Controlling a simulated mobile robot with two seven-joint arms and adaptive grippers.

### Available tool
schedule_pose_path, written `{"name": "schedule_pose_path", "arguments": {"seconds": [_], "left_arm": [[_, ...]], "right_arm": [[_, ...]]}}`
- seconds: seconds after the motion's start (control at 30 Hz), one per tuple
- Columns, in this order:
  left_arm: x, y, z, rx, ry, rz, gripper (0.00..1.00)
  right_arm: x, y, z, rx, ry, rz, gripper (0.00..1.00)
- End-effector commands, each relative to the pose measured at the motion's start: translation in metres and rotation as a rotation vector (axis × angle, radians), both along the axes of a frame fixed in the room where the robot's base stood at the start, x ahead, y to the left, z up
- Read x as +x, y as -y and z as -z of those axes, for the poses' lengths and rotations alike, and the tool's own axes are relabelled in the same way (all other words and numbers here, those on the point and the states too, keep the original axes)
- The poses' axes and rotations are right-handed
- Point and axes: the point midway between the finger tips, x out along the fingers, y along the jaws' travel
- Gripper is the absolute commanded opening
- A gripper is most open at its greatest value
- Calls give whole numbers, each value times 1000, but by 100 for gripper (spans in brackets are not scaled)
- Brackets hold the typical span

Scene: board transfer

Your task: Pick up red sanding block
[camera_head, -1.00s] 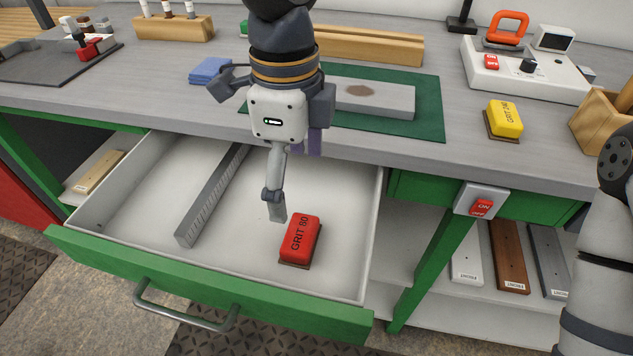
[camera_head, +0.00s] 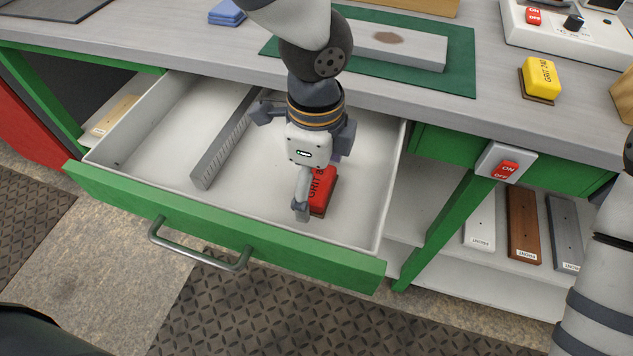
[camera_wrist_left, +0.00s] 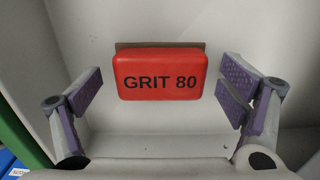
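The red sanding block (camera_head: 323,190), marked GRIT 80, lies on the floor of the open drawer, in its right part. My left gripper (camera_head: 302,212) is down inside the drawer, just left of and partly in front of the block in the head view. In the left wrist view the red block (camera_wrist_left: 161,76) sits between the two spread fingers of the left gripper (camera_wrist_left: 160,92), with a gap on each side. The fingers are open and do not touch it. My right gripper is not in view; only part of my right arm shows at the right edge.
The drawer (camera_head: 220,225) is pulled out, with a grey ribbed bar (camera_head: 225,140) left of the gripper. A divider separates it from shelves with several boards (camera_head: 522,225) at the right. A yellow block (camera_head: 540,77) and a green mat (camera_head: 461,60) lie on the bench above.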

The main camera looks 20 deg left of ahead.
Motion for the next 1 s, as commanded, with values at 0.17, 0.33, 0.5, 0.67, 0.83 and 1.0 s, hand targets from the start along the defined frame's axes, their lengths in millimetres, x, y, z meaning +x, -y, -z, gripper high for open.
{"name": "schedule_pose_path", "arguments": {"seconds": [0.17,0.33,0.5,0.67,0.83,1.0], "left_arm": [[0,0,0,0,0,0,49],[0,0,0,0,0,0,37],[0,0,-1,0,-1,0,37],[1,0,-18,-1,4,-2,37],[-20,5,-64,-2,17,1,37],[-67,15,-102,1,5,5,37]], "right_arm": [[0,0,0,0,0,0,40],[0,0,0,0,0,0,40],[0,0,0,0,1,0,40],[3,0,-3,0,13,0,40],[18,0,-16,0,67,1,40],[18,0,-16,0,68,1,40]]}}
